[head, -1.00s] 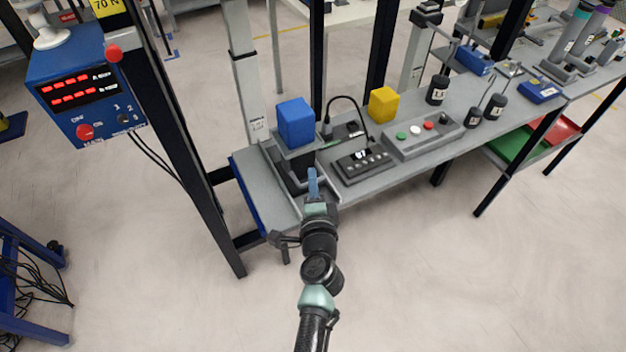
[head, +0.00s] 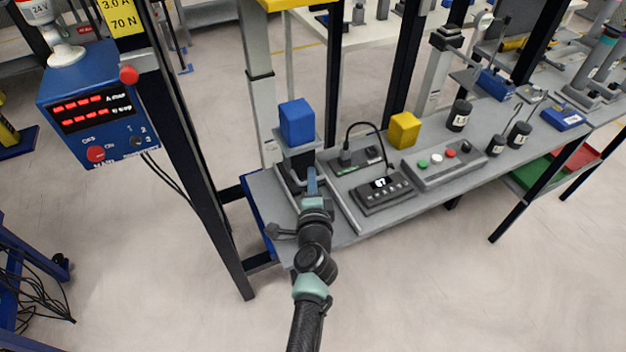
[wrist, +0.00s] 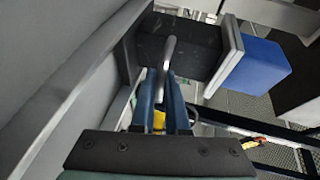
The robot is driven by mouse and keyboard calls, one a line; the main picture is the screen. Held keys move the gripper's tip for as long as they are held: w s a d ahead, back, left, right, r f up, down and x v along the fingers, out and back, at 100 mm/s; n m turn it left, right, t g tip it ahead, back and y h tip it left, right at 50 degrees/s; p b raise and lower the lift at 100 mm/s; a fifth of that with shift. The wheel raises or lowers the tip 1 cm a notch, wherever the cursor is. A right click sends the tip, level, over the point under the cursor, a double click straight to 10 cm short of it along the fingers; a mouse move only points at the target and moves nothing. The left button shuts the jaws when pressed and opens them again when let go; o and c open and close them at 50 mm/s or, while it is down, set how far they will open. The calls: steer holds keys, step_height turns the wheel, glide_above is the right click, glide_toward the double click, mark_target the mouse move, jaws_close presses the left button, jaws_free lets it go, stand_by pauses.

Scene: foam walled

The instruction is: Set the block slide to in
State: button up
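The block slide (head: 290,172) is a dark carriage with a grey top plate at the left end of the bench. A blue block (head: 297,121) stands on it; in the wrist view the block (wrist: 248,66) is at upper right, beside the dark carriage (wrist: 190,42). A bent grey handle (wrist: 168,55) sticks out from the carriage. My gripper (head: 311,172) is at the slide's near side. In the wrist view its two blue fingers (wrist: 162,88) are close together, one on each side of the handle, and appear shut on it. No in or out marking is readable.
A dark post (head: 190,150) and a blue power supply (head: 95,115) stand at left. The floor in front is clear.

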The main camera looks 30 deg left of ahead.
steer(key=o, duration=0.5)
steer(key=shift+w+a, duration=0.1)
steer(key=shift+a, duration=0.1)
steer(key=shift+c, duration=0.2)
steer(key=shift+d, duration=0.15)
steer(key=p+v, duration=0.2)
steer(key=v, duration=1.1)
steer(key=shift+r, duration=0.1)
